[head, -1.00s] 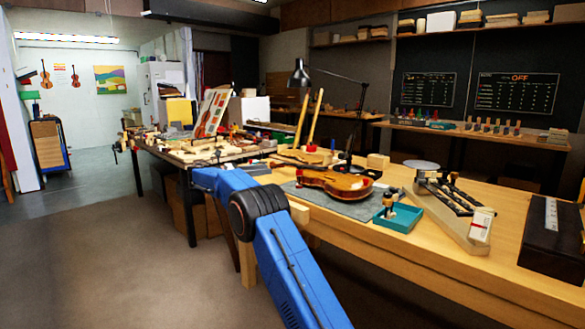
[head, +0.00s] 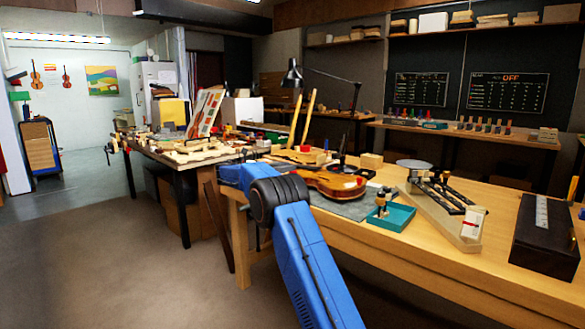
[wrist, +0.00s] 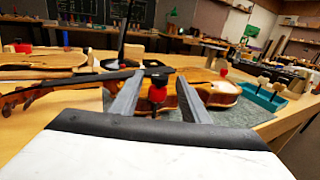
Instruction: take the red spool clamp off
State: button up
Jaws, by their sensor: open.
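The violin (head: 332,184) lies on a grey cloth on the bench, and its orange body (wrist: 218,94) also shows in the wrist view. A red spool clamp (wrist: 157,93) with a dark top appears between the two fingers of my gripper (wrist: 158,78). The fingers are open with a gap on each side of it; how far ahead of them it stands is hard to tell. Another red clamp piece (wrist: 223,71) shows at the violin's edge, to the right. In the head view my blue arm reaches toward the violin, and my gripper cannot be made out.
A teal tray (head: 394,218) with small wooden-topped clamps stands right of the violin. Beyond it are a wooden fixture with black rods (head: 445,205) and a black case (head: 541,235). Another instrument body with a red piece (wrist: 22,48) lies left. The front bench edge is clear.

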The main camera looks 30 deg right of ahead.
jog(key=shift+s+d, duration=0.1)
jog(key=shift+d, duration=1.7)
jog(key=shift+c, duration=0.4)
grip_shut()
